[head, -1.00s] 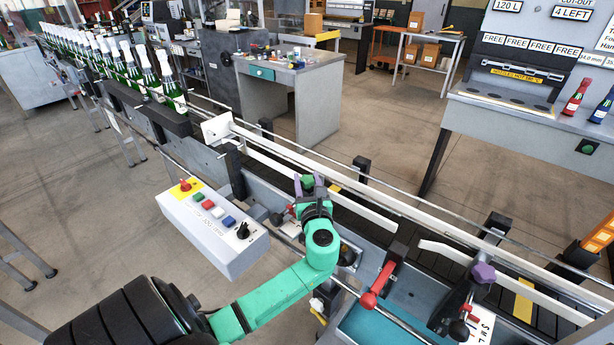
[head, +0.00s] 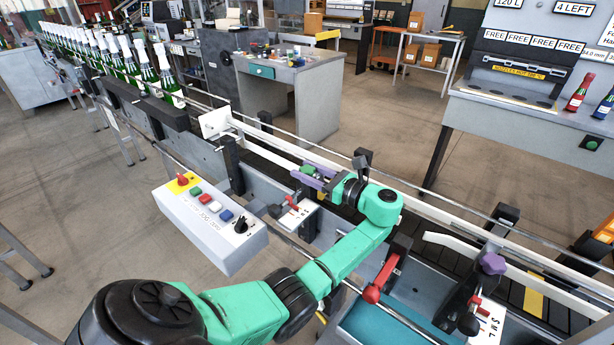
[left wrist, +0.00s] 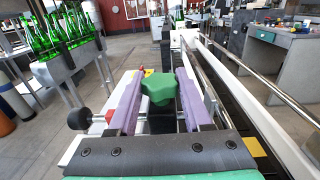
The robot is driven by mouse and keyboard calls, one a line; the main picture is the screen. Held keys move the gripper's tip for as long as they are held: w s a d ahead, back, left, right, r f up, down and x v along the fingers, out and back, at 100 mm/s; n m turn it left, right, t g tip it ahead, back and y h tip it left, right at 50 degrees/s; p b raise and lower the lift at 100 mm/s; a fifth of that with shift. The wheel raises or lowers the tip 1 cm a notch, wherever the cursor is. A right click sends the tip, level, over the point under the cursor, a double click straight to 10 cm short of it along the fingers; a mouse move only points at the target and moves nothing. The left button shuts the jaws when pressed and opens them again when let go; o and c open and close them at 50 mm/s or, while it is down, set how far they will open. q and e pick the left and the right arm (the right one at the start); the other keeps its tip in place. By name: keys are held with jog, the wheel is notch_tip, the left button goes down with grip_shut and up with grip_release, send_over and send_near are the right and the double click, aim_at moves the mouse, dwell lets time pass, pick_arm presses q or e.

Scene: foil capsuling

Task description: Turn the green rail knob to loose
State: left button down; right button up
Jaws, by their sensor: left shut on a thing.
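The green rail knob (head: 307,169) sits on the near side of the conveyor in the head view, partly covered by my gripper. In the left wrist view the lobed green knob (left wrist: 158,87) lies between two purple fingers. My left gripper (head: 314,178) is shut on it, reaching in from the right side of the knob with its wrist low over the rail. The same gripper (left wrist: 158,95) shows in the wrist view with a finger on each side of the knob. A red-tipped pointer (head: 292,203) lies beside a white scale plate below the knob. My right gripper is not in view.
A control box (head: 212,225) with coloured buttons stands left of the arm. A red lever (head: 371,293) and a purple knob (head: 492,263) are to the right along the conveyor. Guide rails run close behind the gripper. Green bottles (head: 165,80) stand upstream at upper left.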

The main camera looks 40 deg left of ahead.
aim_at(307, 169)
pick_arm(q)
jog(key=shift+g, duration=0.3)
jog(key=shift+c, duration=1.6)
grip_release()
notch_tip(307, 169, up, 20)
jog(key=b, duration=0.3)
